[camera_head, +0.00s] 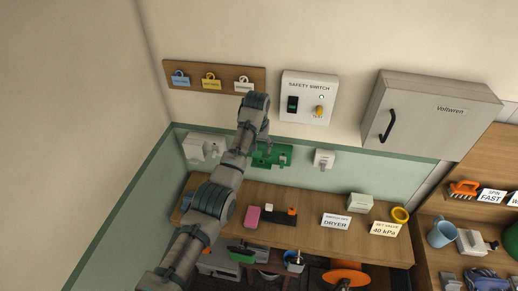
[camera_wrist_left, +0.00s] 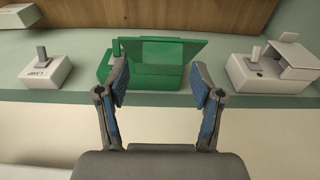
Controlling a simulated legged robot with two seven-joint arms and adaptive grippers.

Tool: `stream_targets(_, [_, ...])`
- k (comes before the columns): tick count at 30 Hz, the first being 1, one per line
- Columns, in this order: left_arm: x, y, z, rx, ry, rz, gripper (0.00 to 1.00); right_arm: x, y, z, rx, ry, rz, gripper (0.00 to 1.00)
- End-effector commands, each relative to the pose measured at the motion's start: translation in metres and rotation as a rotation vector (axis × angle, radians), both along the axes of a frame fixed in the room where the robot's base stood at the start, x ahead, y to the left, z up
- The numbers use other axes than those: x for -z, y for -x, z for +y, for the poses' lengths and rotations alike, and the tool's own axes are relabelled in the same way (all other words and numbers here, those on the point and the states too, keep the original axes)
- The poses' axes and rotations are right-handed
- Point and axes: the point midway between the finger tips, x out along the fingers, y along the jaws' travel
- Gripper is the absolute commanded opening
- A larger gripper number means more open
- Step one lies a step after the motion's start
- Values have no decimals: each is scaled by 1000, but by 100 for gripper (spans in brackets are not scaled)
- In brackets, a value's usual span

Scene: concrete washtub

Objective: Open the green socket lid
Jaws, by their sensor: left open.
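The green socket (camera_head: 271,156) is on the wall above the workbench, partly behind my left arm. In the left wrist view the green socket (camera_wrist_left: 155,77) is a box with a flat green lid panel (camera_wrist_left: 165,50) slanting along its upper side. I cannot tell how far the lid stands from the box. My left gripper (camera_head: 262,142) is at the socket. In the left wrist view its fingers (camera_wrist_left: 160,84) are wide apart, overlapping the socket's two sides, with nothing held between them. Contact with the lid cannot be made out. My right gripper is not in view.
White sockets flank the green one, one at left (camera_head: 203,147) and one at right (camera_head: 324,158). A safety switch box (camera_head: 309,98) and a grey cabinet (camera_head: 430,115) are on the wall above. Below, the workbench (camera_head: 300,231) holds a pink block (camera_head: 252,216) and signs.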

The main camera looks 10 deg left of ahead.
Motion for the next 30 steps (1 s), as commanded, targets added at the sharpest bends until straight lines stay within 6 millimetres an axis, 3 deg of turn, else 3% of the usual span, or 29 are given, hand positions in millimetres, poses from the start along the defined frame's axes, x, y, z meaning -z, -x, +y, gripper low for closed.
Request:
stream_targets(9, [-70,3,-1,0,0,1,67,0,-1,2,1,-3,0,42])
stream_targets(13, [-90,5,-1,1,1,3,67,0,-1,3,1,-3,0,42])
stream_targets(19, [-101,5,-1,0,0,5,67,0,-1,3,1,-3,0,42])
stream_targets(30, [-101,5,-1,0,0,5,67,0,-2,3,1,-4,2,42])
